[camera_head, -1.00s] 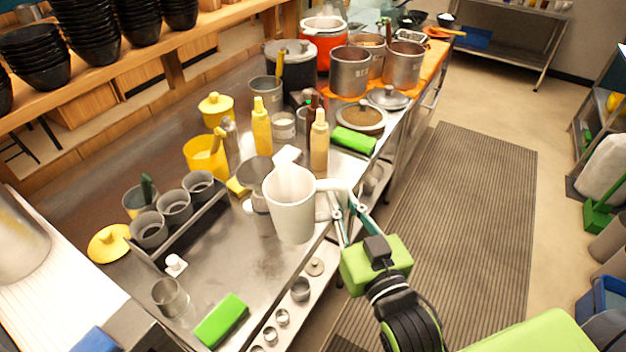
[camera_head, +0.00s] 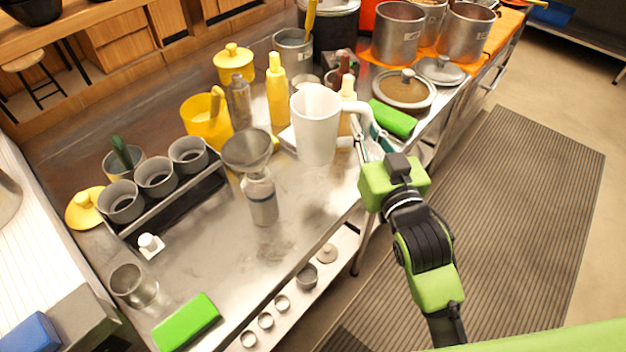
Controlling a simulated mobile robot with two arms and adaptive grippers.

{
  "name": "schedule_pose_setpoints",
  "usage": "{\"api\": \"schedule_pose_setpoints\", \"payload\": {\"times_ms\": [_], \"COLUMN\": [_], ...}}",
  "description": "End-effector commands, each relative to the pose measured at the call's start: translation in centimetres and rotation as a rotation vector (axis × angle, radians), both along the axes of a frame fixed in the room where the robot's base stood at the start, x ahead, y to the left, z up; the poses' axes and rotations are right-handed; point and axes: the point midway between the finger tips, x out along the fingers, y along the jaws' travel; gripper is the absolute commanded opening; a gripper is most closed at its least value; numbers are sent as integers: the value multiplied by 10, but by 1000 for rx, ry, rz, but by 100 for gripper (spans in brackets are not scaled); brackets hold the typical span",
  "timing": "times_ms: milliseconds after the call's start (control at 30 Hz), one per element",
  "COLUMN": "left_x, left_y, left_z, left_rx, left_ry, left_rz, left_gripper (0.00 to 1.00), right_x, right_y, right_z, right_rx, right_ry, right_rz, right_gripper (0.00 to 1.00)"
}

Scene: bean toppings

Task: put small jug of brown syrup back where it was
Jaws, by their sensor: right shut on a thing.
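A white jug (camera_head: 316,135) with a handle on its right is held upright by my right gripper (camera_head: 360,138). The gripper is shut on the handle. The jug is over the far right part of the steel counter (camera_head: 215,265), in front of a tan squeeze bottle that it partly hides. I cannot tell whether its base touches the counter. Its contents cannot be made out. My left gripper is not in view.
A bottle with a funnel (camera_head: 260,190) stands left of the jug. A yellow squeeze bottle (camera_head: 277,95), a yellow jug (camera_head: 205,120) and a green sponge (camera_head: 392,118) are close by. A rack of grey cups (camera_head: 155,175) is at left. The front counter middle is clear.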

Motion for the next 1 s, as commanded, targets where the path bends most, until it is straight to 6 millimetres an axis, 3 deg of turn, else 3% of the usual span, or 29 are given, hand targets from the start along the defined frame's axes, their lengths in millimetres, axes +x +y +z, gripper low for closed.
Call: {"api": "schedule_pose_setpoints", "payload": {"times_ms": [33, 100, 300, 600, 1000], "left_x": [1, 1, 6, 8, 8], "left_y": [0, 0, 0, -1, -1], "left_z": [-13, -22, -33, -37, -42], "left_rx": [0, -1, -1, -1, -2], "left_ry": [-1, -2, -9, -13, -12], "left_rz": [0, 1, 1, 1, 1], "left_gripper": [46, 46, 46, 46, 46], "right_x": [8, 17, 32, 35, 34], "right_y": [3, 7, 13, 14, 14], "right_z": [-7, -10, -13, -61, -108], "right_rx": [-1, 3, 10, 12, 11], "right_ry": [-8, -7, -4, 3, 0], "right_rz": [10, 21, 36, 38, 37], "right_gripper": [0, 0, 0, 0, 0]}}
